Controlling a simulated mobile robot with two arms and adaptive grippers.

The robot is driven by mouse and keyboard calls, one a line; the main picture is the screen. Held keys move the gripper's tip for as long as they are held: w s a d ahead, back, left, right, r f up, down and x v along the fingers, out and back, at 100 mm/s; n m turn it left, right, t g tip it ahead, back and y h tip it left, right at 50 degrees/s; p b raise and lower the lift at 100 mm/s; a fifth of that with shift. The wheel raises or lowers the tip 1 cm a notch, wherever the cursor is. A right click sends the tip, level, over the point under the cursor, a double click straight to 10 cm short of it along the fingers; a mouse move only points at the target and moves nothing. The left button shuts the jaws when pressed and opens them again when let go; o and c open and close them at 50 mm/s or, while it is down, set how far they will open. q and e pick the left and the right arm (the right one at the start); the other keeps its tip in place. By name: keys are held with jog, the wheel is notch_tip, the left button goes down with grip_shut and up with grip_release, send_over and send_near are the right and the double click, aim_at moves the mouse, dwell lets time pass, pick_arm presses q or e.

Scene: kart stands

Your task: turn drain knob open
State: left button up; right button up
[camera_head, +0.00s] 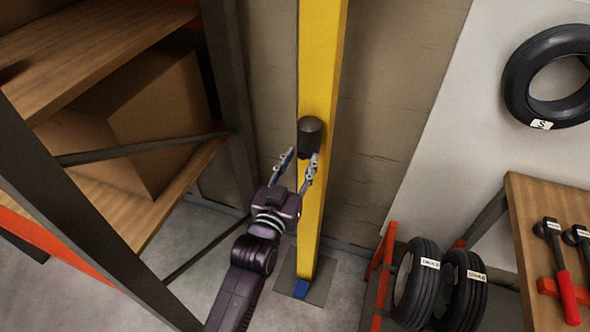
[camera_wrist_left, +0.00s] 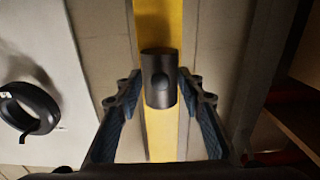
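The drain knob (camera_head: 311,136) is a dark, rounded cylinder on the yellow upright post (camera_head: 318,60). In the left wrist view the knob (camera_wrist_left: 159,78) stands in front of the yellow post (camera_wrist_left: 160,22), between the finger pads. My left gripper (camera_head: 298,160) is open just below and in front of the knob. Whether a finger touches the knob cannot be told from the head view. My right gripper is not in view.
A shelf rack (camera_head: 75,50) with a cardboard box (camera_head: 150,120) stands close on the left. On the right are tires (camera_head: 418,285) on an orange rack and a wooden bench (camera_head: 545,200) with hammers. Another tire (camera_head: 520,85) hangs on the wall.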

pick_arm(q)
jog(key=v, duration=1.2)
jog(key=shift+w, duration=0.1)
jog(key=s+a+f+g+y, duration=0.1)
jog(key=s+a+f+g, duration=0.2)
jog(key=f, duration=1)
jog(key=s+a+f+g+y+b, duration=0.15)
jog(key=s+f, duration=0.25)
jog(key=f, duration=0.9)
jog(key=s+a+f+g, duration=0.1)
jog(key=s+f+g, duration=0.3)
jog(key=f, duration=0.9)
jog(key=s+a+f+g+y, duration=0.1)
jog(key=s+a+f+g, duration=0.1)
jog(key=s+a+f, duration=0.2)
jog(key=s+a+f+g+y, duration=0.1)
jog(key=s+a+f+g, duration=0.2)
jog(key=s+f, duration=0.7)
jog(key=s+a+f+n+g+y, duration=0.1)
jog(key=s+a+f, duration=0.6)
jog(key=s, duration=0.9)
jog(key=shift+f+g+b, duration=0.2)
jog(key=shift+g+b, duration=0.1)
jog(key=shift+g, duration=0.55)
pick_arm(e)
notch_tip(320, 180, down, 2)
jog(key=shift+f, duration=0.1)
